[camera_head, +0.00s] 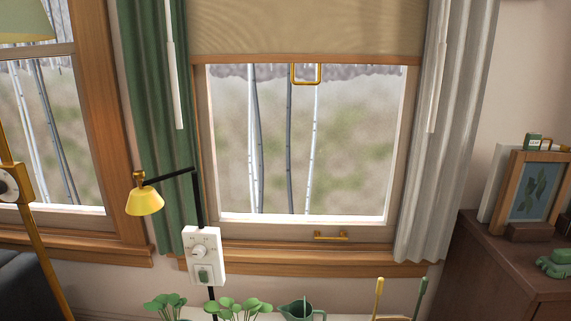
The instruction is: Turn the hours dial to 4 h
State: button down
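A dark green part (204,275), a plug or switch, sits below the knob on the same panel. My gripper is not in view.
A yellow lamp (145,201) on a black arm hangs above and left of the panel. Leafy plants (238,309) and a green watering can (301,311) stand below. A green curtain (160,130) hangs behind. A brown cabinet (500,270) stands right.

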aim_at(199, 252)
jog(key=j, duration=0.65)
jog(key=k+j, duration=0.1)
jog(key=j, duration=0.55)
jog(key=i+z, duration=0.05)
